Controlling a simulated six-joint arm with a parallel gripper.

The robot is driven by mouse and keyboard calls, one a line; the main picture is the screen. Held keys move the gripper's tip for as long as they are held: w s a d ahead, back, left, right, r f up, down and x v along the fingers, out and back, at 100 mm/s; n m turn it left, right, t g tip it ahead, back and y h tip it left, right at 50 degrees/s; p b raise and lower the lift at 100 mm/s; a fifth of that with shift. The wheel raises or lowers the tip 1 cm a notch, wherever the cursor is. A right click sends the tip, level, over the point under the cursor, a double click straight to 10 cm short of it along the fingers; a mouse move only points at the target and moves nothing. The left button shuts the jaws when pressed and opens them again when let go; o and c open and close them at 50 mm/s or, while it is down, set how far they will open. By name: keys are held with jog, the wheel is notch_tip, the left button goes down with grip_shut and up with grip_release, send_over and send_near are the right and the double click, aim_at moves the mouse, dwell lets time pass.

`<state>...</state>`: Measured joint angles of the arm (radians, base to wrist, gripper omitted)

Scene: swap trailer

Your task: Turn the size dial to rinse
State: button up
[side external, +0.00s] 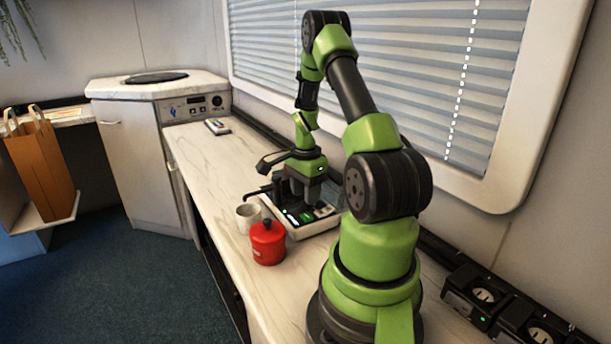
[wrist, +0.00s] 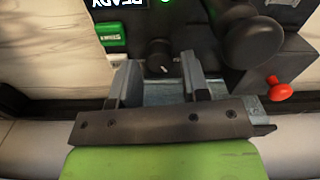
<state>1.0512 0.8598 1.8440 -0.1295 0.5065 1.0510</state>
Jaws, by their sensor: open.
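A small dark dial (wrist: 159,52) with a light mark sits on the machine's black panel in the wrist view. I cannot read its setting or any labels around it. My gripper (wrist: 156,68) is open, with one finger to each side of the dial, close to it; contact cannot be made out. In the side view my gripper (side external: 302,190) points down over the machine (side external: 318,229), hiding much of its panel. A lit display (wrist: 113,3) reads READY upside down, and a green switch (wrist: 111,36) is left of the dial.
A large black round knob (wrist: 253,43) stands right of the dial, close to my right finger. A red knob (wrist: 280,90) is at the machine's side. A white mug (side external: 247,217) and a red canister (side external: 267,243) stand beside the machine. The counter's far part is mostly clear.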

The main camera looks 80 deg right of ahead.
notch_tip(320, 180, up, 8)
jog(key=shift+r, duration=0.1)
jog(key=shift+o, duration=1.2)
jog(key=w+n+t, duration=0.1)
jog(key=w+a+n+t+h, duration=0.1)
jog(key=w+n, duration=0.1)
jog(key=w+a+n+t, duration=0.1)
jog(key=w, duration=0.1)
jog(key=shift+w+a+r+n+t, duration=0.1)
jog(key=shift+w+a+n+t, duration=0.05)
jog(key=shift+w+n+t, duration=0.2)
jog(key=shift+s+n+h, duration=0.2)
jog(key=shift+n+h, duration=0.55)
jog(key=shift+h, duration=0.25)
jog(key=s+a+n+g+h, duration=0.1)
jog(key=s+a+n+g, duration=0.15)
jog(key=s, duration=0.35)
jog(key=shift+g+h, duration=0.3)
jog(key=shift+x, duration=5.4)
